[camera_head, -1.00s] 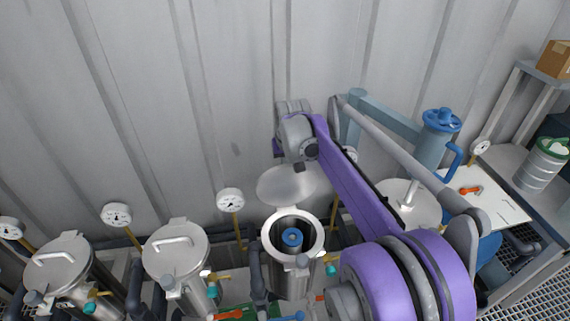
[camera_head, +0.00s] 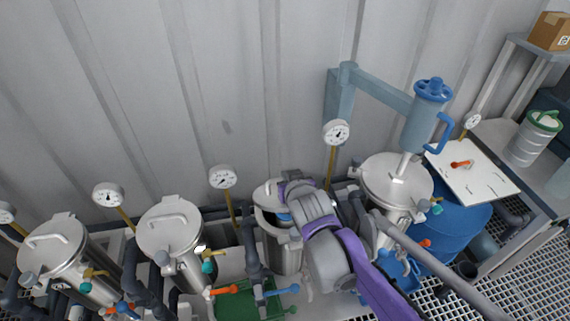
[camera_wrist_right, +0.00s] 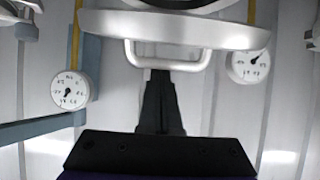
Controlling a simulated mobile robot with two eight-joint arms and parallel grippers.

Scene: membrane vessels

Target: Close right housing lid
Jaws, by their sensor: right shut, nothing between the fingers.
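The right housing (camera_head: 284,259) is a steel cylinder in the middle of the head view. Its lid (camera_head: 267,190) is tilted over the top, partly raised, with a gap where a blue part (camera_head: 284,217) shows inside. My right arm and wrist cover much of the lid. In the wrist view the lid (camera_wrist_right: 175,28) is seen edge-on with its bar handle (camera_wrist_right: 170,62) below. My right gripper (camera_wrist_right: 160,74) is shut and empty, its fingertips right at the handle; I cannot tell whether they touch. My left gripper is not in view.
Two closed housings (camera_head: 170,228) (camera_head: 56,246) stand to the left. A wider lidded vessel (camera_head: 396,180) stands close on the right, with a blue canister (camera_head: 427,112) above it on an arm. Gauges (camera_head: 222,177) (camera_head: 336,132) rise on thin pipes behind. The corrugated wall is close behind.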

